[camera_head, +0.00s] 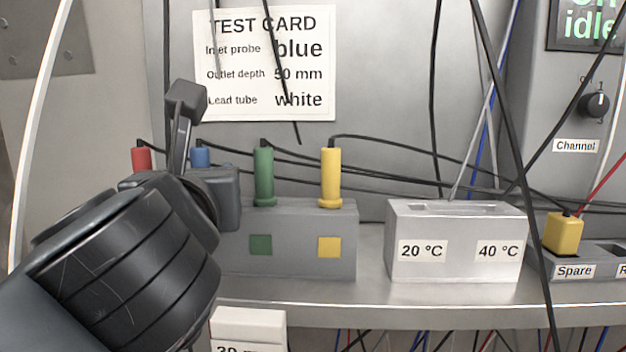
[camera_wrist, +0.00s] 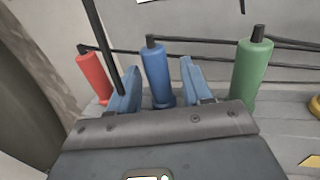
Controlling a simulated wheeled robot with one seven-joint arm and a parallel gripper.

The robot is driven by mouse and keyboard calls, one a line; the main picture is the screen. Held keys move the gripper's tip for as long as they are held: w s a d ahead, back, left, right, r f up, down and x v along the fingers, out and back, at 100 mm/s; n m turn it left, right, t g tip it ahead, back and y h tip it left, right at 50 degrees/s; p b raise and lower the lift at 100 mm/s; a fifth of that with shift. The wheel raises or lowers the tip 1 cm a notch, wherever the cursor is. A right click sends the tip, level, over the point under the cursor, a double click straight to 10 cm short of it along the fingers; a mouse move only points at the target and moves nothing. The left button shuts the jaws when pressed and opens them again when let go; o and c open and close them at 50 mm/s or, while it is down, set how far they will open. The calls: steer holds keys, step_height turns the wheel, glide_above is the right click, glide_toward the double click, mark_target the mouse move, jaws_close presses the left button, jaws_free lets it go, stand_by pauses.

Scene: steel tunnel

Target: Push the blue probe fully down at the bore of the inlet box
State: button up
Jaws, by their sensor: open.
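The blue probe (camera_head: 200,157) stands upright in the grey box (camera_head: 300,262) with coloured squares. Only its top shows in the head view, above my wrist. In the wrist view the blue probe (camera_wrist: 157,70) stands between the two blue fingers of my gripper (camera_wrist: 160,68). The fingers are open, with a gap on each side of the probe; its lower end is partly hidden. In the head view my gripper (camera_head: 222,192) covers the left part of the grey box, and its fingertips are hidden.
Red (camera_head: 141,158), green (camera_head: 264,178) and yellow (camera_head: 331,178) probes stand beside the blue one, with black leads. A 20/40 °C box (camera_head: 455,270) is to the right. A yellow block (camera_head: 563,233) sits in the spare holder. Cables hang in front.

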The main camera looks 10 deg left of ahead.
steer(key=shift+c, duration=0.5)
jaws_close()
